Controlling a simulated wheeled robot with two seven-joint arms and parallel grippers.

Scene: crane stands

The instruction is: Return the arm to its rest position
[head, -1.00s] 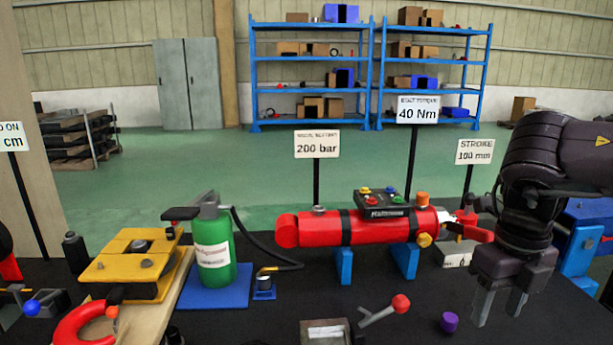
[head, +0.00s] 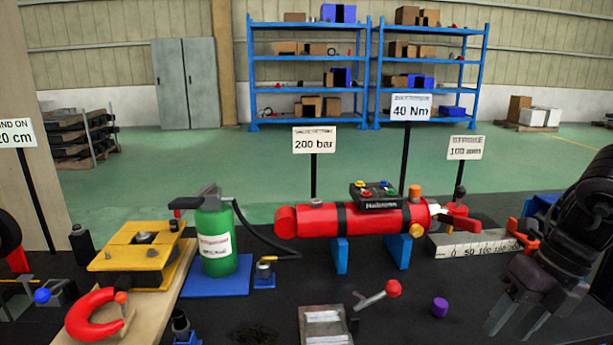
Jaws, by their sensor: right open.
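My right gripper (head: 512,322) is at the lower right in the head view. Its two fingers are apart and point down to the left, with nothing seen between them. It is above the dark table (head: 400,320), to the right of a small purple cap (head: 440,307) and apart from it. The dark right arm comes in from the right edge and cuts off part of the view there. My left gripper does not show.
A red cylinder (head: 370,222) lies on blue supports, with a white ruler block (head: 470,245) at its right. A lever with a red knob (head: 393,288), a green pump bottle (head: 217,243) and a yellow block (head: 135,262) stand further left. Sign posts rise behind.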

